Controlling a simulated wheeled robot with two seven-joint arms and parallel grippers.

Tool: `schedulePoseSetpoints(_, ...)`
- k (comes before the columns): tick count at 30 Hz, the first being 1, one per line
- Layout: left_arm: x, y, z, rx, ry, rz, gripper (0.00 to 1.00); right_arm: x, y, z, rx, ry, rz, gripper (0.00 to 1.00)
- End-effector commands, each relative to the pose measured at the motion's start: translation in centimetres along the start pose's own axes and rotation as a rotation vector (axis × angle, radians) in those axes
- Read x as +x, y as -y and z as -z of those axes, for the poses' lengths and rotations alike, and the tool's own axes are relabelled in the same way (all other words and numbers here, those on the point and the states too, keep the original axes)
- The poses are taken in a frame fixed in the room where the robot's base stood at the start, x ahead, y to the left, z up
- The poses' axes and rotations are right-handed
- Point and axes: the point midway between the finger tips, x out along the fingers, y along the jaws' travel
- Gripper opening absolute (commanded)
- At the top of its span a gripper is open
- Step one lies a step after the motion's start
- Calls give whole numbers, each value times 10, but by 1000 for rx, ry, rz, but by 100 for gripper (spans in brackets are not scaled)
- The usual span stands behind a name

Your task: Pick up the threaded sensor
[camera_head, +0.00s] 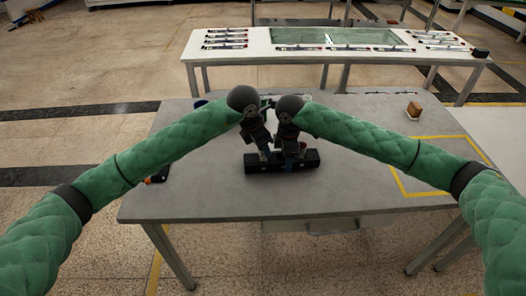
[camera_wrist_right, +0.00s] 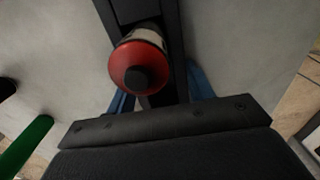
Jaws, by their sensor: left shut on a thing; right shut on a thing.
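A long black block (camera_head: 256,168) lies on the grey table under both grippers. In the right wrist view a cylinder with a red end (camera_wrist_right: 126,76), a dark round knob and a pale body sits against a black bar (camera_wrist_right: 177,40). It may be the threaded sensor. My right gripper (camera_head: 298,155) is at the right part of the block; its blue fingers (camera_wrist_right: 160,90) flank the bar, and it looks shut on it. My left gripper (camera_head: 266,156) is close beside it, shut at the block's left part. The gripped surfaces are mostly hidden.
The grey table (camera_head: 220,200) is clear in front. A dark object (camera_head: 158,175) lies at the left. A white table (camera_head: 262,47) with several tools stands behind.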

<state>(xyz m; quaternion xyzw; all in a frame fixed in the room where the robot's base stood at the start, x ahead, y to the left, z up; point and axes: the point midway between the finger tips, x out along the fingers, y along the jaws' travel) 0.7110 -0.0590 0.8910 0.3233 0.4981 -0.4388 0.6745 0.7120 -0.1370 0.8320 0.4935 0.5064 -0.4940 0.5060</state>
Motion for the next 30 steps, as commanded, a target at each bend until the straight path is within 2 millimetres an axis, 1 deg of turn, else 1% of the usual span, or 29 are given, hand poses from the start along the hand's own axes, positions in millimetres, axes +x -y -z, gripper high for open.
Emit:
schedulePoseSetpoints(5, -18, -1, -6, 1, 1, -3, 1, 0, 0, 0, 0, 0, 0, 29)
schedulePoseSetpoints(12, -60, 0, -19, 2, 2, -2, 1, 0, 0, 0, 0, 0, 0, 29)
schedulePoseSetpoints(15, -75, 0, -24, 1, 2, -3, 1, 0, 0, 0, 0, 0, 0, 29)
schedulePoseSetpoints(18, -86, -1, -27, 0, 1, -2, 1, 0, 0, 0, 0, 0, 0, 29)
schedulePoseSetpoints(23, -94, 0, -29, 0, 1, -1, 1, 0, 0, 0, 0, 0, 0, 29)
schedulePoseSetpoints(30, -95, 0, -30, 0, 1, 0, 1, 0, 0, 0, 0, 0, 0, 29)
